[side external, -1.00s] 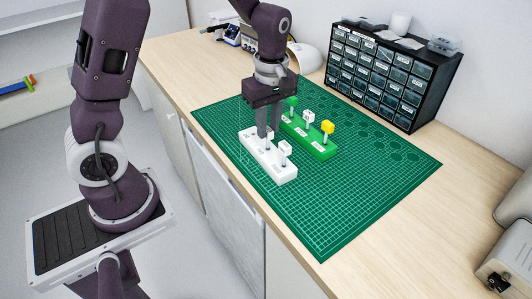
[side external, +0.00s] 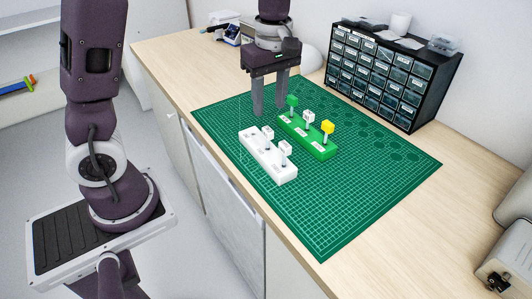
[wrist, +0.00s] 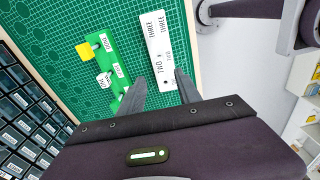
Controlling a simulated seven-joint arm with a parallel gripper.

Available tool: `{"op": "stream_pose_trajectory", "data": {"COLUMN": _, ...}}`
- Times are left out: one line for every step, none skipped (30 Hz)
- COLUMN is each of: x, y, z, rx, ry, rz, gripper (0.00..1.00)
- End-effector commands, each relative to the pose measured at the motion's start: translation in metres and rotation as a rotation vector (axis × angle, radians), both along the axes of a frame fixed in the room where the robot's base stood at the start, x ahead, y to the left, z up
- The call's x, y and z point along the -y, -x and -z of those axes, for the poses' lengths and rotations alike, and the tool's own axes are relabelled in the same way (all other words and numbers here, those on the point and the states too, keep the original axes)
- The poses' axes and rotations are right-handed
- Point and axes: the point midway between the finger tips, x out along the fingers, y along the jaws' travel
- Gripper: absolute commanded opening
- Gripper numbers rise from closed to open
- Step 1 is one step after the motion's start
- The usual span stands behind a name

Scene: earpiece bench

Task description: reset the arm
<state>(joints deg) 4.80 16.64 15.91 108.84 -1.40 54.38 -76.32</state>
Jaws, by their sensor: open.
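My gripper (side external: 269,109) is open and empty, raised above the far end of a white rack, with its fingers pointing down. It also shows in the wrist view (wrist: 160,84), where the finger tips lie either side of the white rack's near end. The white rack (side external: 283,176) lies on the green mat and carries two white-topped pieces towards its near end. It shows in the wrist view (wrist: 154,32) with printed labels. A green rack (side external: 321,152) lies beside it and holds a green piece (side external: 292,101), a white piece (side external: 308,117) and a yellow piece (side external: 328,127).
The green cutting mat (side external: 330,215) covers the middle of the wooden bench (side external: 420,215), clear towards the near side. A black drawer cabinet (side external: 385,80) stands behind the mat. Grey equipment (side external: 507,262) sits at the right edge. Instruments (side external: 228,33) stand at the far end.

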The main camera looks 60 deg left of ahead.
Motion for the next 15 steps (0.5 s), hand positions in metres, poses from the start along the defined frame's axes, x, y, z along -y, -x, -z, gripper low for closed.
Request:
{"op": "stream_pose_trajectory", "data": {"x": 0.000, "y": 0.000, "z": 0.000, "rx": 0.000, "ry": 0.000, "rz": 0.000, "gripper": 0.41}}
{"op": "stream_pose_trajectory", "data": {"x": 0.000, "y": 0.000, "z": 0.000, "rx": 0.000, "ry": 0.000, "rz": 0.001, "gripper": 0.41}}
{"op": "stream_pose_trajectory", "data": {"x": 0.001, "y": 0.002, "z": -0.003, "rx": 0.005, "ry": 0.003, "rz": 0.015, "gripper": 0.41}}
{"op": "stream_pose_trajectory", "data": {"x": 0.003, "y": 0.005, "z": -0.007, "rx": 0.015, "ry": 0.008, "rz": 0.043, "gripper": 0.41}}
{"op": "stream_pose_trajectory", "data": {"x": 0.006, "y": 0.010, "z": -0.014, "rx": 0.030, "ry": 0.013, "rz": 0.088, "gripper": 0.41}}
{"op": "stream_pose_trajectory", "data": {"x": 0.011, "y": 0.021, "z": -0.028, "rx": 0.061, "ry": 0.023, "rz": 0.178, "gripper": 0.41}}
{"op": "stream_pose_trajectory", "data": {"x": 0.016, "y": 0.033, "z": -0.039, "rx": 0.090, "ry": 0.027, "rz": 0.269, "gripper": 0.41}}
{"op": "stream_pose_trajectory", "data": {"x": 0.022, "y": 0.046, "z": -0.051, "rx": 0.122, "ry": 0.026, "rz": 0.373, "gripper": 0.41}}
{"op": "stream_pose_trajectory", "data": {"x": 0.030, "y": 0.067, "z": -0.064, "rx": 0.167, "ry": 0.015, "rz": 0.525, "gripper": 0.41}}
{"op": "stream_pose_trajectory", "data": {"x": 0.035, "y": 0.083, "z": -0.073, "rx": 0.200, "ry": -0.001, "rz": 0.641, "gripper": 0.41}}
{"op": "stream_pose_trajectory", "data": {"x": 0.040, "y": 0.099, "z": -0.079, "rx": 0.229, "ry": -0.023, "rz": 0.756, "gripper": 0.41}}
{"op": "stream_pose_trajectory", "data": {"x": 0.045, "y": 0.119, "z": -0.085, "rx": 0.265, "ry": -0.062, "rz": 0.901, "gripper": 0.41}}
{"op": "stream_pose_trajectory", "data": {"x": 0.049, "y": 0.133, "z": -0.087, "rx": 0.288, "ry": -0.095, "rz": 1.003, "gripper": 0.41}}
{"op": "stream_pose_trajectory", "data": {"x": 0.052, "y": 0.145, "z": -0.088, "rx": 0.306, "ry": -0.130, "rz": 1.095, "gripper": 0.41}}
{"op": "stream_pose_trajectory", "data": {"x": 0.055, "y": 0.159, "z": -0.088, "rx": 0.324, "ry": -0.177, "rz": 1.206, "gripper": 0.41}}
